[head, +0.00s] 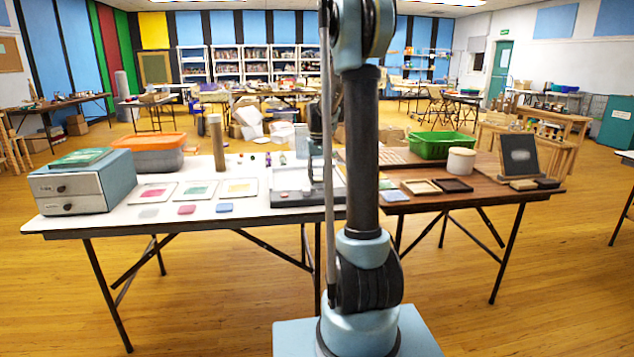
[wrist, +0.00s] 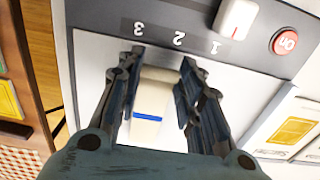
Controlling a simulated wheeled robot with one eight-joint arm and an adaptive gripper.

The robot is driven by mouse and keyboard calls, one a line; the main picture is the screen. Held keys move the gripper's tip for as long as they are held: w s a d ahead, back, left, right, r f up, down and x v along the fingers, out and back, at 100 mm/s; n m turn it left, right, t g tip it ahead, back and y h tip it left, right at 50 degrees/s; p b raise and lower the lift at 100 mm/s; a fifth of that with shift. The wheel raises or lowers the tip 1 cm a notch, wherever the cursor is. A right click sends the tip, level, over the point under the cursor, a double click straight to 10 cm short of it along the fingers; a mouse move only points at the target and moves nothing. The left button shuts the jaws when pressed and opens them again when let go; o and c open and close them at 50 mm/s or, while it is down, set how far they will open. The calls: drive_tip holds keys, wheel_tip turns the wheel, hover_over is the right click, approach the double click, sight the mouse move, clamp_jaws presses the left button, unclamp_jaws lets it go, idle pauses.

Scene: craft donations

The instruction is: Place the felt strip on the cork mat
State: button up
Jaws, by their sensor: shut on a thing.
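My gripper (wrist: 163,58) is shut on a cream piece with a blue stripe (wrist: 150,97) in the wrist view. I cannot tell for sure whether this piece is the felt strip. It is over or on the pale top of a machine (wrist: 92,50) marked 1, 2, 3. In the head view my gripper (head: 314,165) is partly hidden by my arm, low over the same machine (head: 290,199) on the white table. I cannot pick out the cork mat with certainty in either view.
The machine has a white slider (wrist: 235,18) and a red button (wrist: 285,41). On the white table (head: 110,221) are a drawer box (head: 105,186), an orange-lidded bin (head: 155,160) and several cards. The brown table holds a green bin (head: 440,147), a white pot (head: 461,161) and frames.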

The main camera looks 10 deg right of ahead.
drive_tip(key=shift+f, duration=0.7)
drive_tip(key=o, duration=0.8)
drive_tip(key=shift+r, duration=0.1)
